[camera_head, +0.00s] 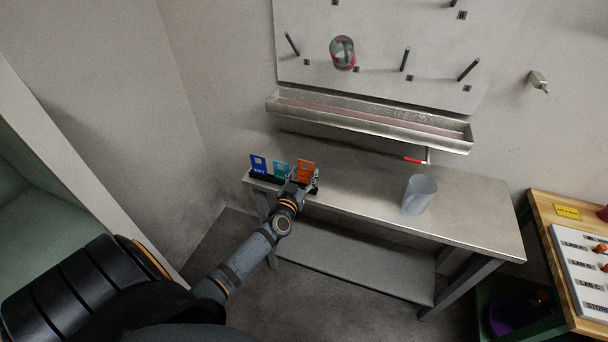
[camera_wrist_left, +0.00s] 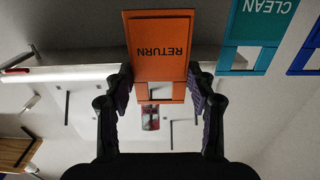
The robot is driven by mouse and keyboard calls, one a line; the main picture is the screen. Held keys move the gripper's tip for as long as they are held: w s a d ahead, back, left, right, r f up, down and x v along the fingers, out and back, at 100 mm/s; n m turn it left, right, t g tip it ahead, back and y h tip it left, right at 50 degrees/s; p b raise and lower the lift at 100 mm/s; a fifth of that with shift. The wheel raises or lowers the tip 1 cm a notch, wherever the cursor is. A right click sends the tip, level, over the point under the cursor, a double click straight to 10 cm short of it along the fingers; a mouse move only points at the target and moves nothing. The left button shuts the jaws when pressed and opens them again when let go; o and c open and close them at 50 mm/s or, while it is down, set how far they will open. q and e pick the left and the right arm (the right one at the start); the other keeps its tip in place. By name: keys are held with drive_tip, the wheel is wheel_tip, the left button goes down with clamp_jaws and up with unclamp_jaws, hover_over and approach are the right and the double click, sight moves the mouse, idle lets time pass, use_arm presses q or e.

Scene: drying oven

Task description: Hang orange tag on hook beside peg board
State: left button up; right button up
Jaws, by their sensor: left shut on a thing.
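The orange tag (camera_head: 306,168), marked RETURN, stands at the right end of a dark rack (camera_head: 266,177) on the metal bench. My left gripper (camera_head: 302,178) is shut on it. In the left wrist view the orange tag (camera_wrist_left: 160,45) sits between the fingers of my left gripper (camera_wrist_left: 160,85), which close on its lower part by the cut-out. I cannot tell whether the tag is clear of the rack. The peg board (camera_head: 385,50) is on the back wall, and a metal hook (camera_head: 538,82) sticks out of the wall to its right, empty. My right gripper is not in view.
A teal tag (camera_head: 281,169) and a blue tag (camera_head: 258,164) stand left of the orange one. A cup (camera_head: 419,194) and a red-ended rod (camera_head: 413,160) are on the bench (camera_head: 470,215). A metal trough (camera_head: 370,121) juts out below the peg board.

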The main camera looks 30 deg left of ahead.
use_arm(q)
drive_tip(key=s+d+r+p, duration=0.5)
drive_tip(key=s+d+r, duration=0.2)
drive_tip(key=s+r, duration=0.2)
drive_tip(key=shift+v, duration=1.2)
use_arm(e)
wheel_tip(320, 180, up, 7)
